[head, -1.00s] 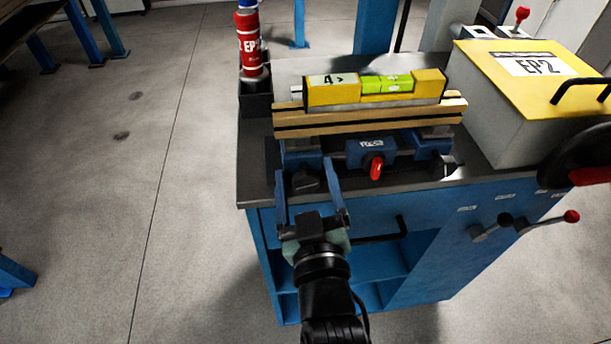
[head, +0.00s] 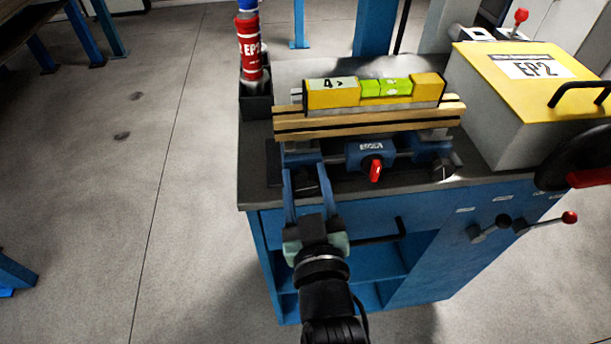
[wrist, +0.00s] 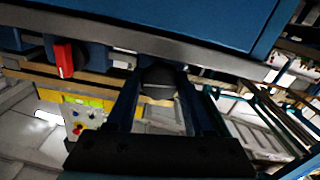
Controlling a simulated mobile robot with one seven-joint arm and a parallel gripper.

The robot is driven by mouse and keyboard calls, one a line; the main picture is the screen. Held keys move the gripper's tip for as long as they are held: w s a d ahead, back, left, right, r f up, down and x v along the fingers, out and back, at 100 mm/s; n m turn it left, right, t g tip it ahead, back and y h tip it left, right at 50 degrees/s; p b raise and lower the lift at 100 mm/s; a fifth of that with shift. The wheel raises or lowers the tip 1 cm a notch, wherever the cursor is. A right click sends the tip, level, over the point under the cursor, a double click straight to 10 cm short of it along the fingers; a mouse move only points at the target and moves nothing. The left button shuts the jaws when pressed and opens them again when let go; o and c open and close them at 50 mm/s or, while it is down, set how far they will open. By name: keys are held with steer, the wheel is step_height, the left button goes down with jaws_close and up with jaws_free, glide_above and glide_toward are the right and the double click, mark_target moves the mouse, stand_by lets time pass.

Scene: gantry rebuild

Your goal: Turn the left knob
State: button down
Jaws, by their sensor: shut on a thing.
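The blue vise-like fixture (head: 371,155) on the bench top has a black left knob (head: 308,183) low on its front left. My gripper (head: 306,174) reaches up to this knob from the front, with one finger on each side of it. The wrist view shows the dark rounded knob (wrist: 159,77) between my two finger ends, partly covered by them. My gripper is shut on the knob. I cannot tell how far the knob is turned.
A red lever (head: 375,171) sits right of the knob, and a right knob (head: 443,172) farther right. Wooden bars (head: 390,118) carry a yellow level (head: 332,97). A black handle (head: 380,236) juts from the cabinet close to my gripper. A yellow-topped EP2 box (head: 500,62) stands at right.

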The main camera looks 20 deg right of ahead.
steer(key=shift+m+p, duration=1.15)
steer(key=shift+m, duration=1.15)
steer(key=shift+d, duration=0.1)
steer(key=shift+c, duration=1.6)
jaws_free()
steer(key=v, duration=1.3)
steer(key=shift+b, duration=0.45)
